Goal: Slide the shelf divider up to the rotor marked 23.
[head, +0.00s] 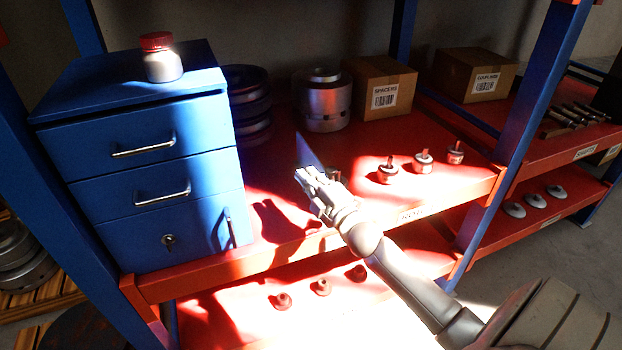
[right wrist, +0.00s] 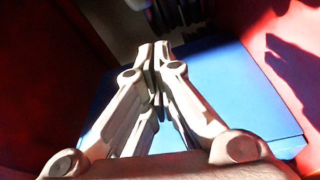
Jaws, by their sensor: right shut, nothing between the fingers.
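The shelf divider looks to be the thin blue plate (head: 307,152) standing on the red shelf, just beyond my right gripper (head: 305,178). In the right wrist view a broad blue panel (right wrist: 225,85) fills the middle behind the shut fingers (right wrist: 158,50); it seems to be this plate. I cannot tell whether the fingers touch it. The right gripper is empty. Three small rotors with upright shafts stand in a row to its right: a near one (head: 387,173), a middle one (head: 423,161) and a far one (head: 455,153). I cannot read a 23 on any. My left gripper is out of view.
A blue drawer cabinet (head: 150,150) with a red-capped jar (head: 161,58) stands left. Behind are dark stacked discs (head: 247,85), a large metal rotor (head: 323,100), a spacers box (head: 381,88) and another box (head: 474,75). A blue post (head: 535,95) rises at right.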

